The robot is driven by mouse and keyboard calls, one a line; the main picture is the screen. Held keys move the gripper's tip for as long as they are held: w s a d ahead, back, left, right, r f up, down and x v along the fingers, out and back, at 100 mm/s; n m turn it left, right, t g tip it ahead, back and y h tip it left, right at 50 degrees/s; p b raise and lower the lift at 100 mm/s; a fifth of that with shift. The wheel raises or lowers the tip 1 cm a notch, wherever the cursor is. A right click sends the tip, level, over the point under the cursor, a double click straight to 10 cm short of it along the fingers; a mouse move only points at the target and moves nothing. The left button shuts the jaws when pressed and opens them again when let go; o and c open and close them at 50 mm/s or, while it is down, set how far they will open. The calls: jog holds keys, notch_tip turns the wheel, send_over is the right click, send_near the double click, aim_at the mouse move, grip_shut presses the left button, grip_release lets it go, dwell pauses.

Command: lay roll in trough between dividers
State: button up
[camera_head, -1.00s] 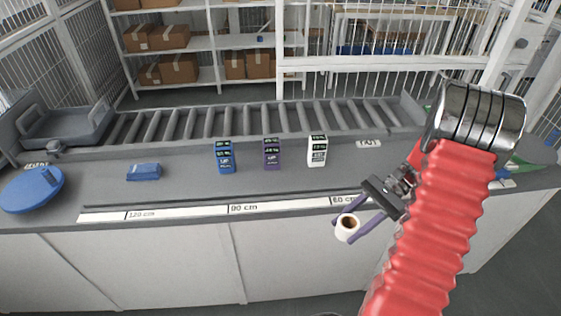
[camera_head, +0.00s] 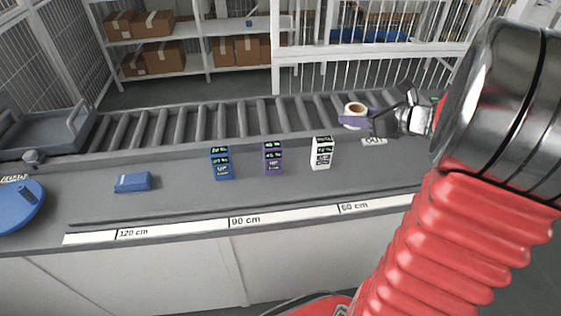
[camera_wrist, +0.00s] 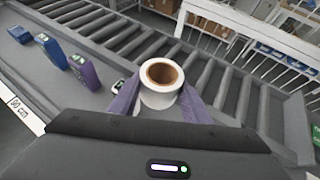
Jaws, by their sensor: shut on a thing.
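The roll (camera_head: 355,109) is white with a brown open core. My gripper (camera_head: 352,121) is shut on it, with purple fingers on its two sides. In the wrist view the roll (camera_wrist: 158,97) sits between the fingertips with its core opening facing up toward the camera. In the head view the roll appears over the right part of a long grey trough (camera_head: 200,121) crossed by several slanted bars. These bars look like the dividers, with gaps between them. I cannot tell how high the roll is above them.
On the grey counter stand a blue box (camera_head: 221,163), a purple box (camera_head: 272,158) and a white box (camera_head: 321,153). A flat blue pack (camera_head: 133,182) and a blue disc (camera_head: 18,206) lie left. A grey tray (camera_head: 45,125) is at the trough's left end. A white railing (camera_head: 360,57) stands behind.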

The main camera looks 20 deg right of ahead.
jog(key=shift+w+d+r+m+h, duration=0.4)
jog(key=shift+w+d+r, duration=0.2)
jog(key=shift+w+r, duration=0.1)
jog(key=shift+s+f, duration=0.1)
send_over(347, 162)
notch_tip(347, 162, down, 14)
jog(key=shift+r, duration=0.2)
jog(key=shift+f, duration=2.1)
jog(key=shift+f, duration=0.1)
jog(key=o, duration=1.1)
jog(key=shift+c, duration=0.2)
